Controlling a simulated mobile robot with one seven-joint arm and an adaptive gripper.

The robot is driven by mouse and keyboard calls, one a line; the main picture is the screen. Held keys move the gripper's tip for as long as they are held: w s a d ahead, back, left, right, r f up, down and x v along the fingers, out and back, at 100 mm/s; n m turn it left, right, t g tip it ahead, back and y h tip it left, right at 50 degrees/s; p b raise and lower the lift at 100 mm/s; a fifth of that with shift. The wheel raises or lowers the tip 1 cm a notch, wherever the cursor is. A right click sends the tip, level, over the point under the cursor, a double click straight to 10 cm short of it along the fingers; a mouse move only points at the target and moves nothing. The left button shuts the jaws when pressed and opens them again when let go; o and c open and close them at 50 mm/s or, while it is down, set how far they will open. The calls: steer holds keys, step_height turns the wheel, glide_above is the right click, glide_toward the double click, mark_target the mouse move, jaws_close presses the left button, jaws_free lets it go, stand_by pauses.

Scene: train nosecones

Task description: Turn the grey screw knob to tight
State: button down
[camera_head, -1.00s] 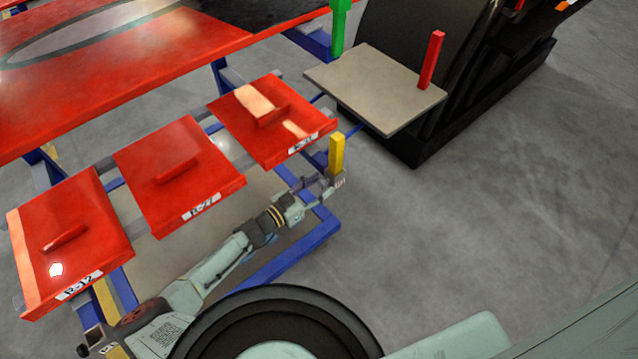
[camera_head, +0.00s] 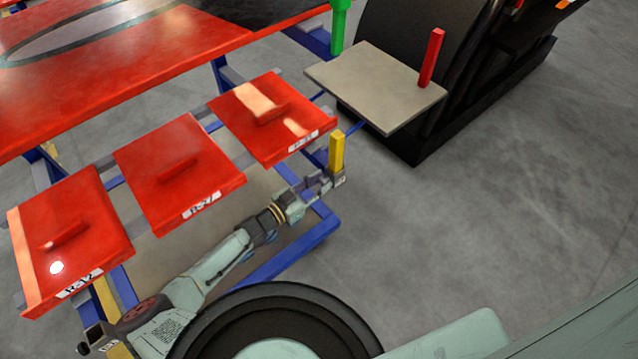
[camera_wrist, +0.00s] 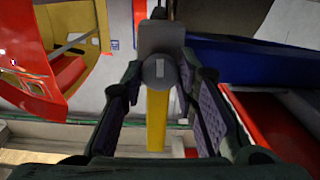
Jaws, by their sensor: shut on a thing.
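The grey screw knob (camera_wrist: 159,72) shows in the wrist view as a round grey end with a pale slot-like mark. It sits in front of a grey bracket at the end of a yellow post (camera_wrist: 156,120). My gripper (camera_wrist: 160,75) has its two dark, purple-padded fingers on either side of the knob, shut on it. In the head view my gripper (camera_head: 327,183) is at the foot of the yellow post (camera_head: 336,152), at the corner of the blue frame. The knob is too small there to make out its turn.
Red panels with handles (camera_head: 180,172) lie along the blue frame (camera_head: 290,250), left of my gripper. A beige board (camera_head: 370,85) with a red post (camera_head: 432,58) stands beyond it. A green post (camera_head: 339,28) is at the back. Grey floor (camera_head: 480,200) is clear on the right.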

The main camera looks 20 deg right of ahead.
steer(key=shift+f+b, duration=0.15)
steer(key=shift+b, duration=0.2)
steer(key=shift+m+b, duration=0.4)
steer(key=shift+b, duration=0.05)
steer(key=c, duration=1.3)
jaws_free()
steer(key=shift+a, duration=0.1)
steer(key=v, duration=1.1)
steer(key=shift+s+a+r, duration=0.15)
steer(key=shift+a+r, duration=0.1)
steer(key=shift+a, duration=0.15)
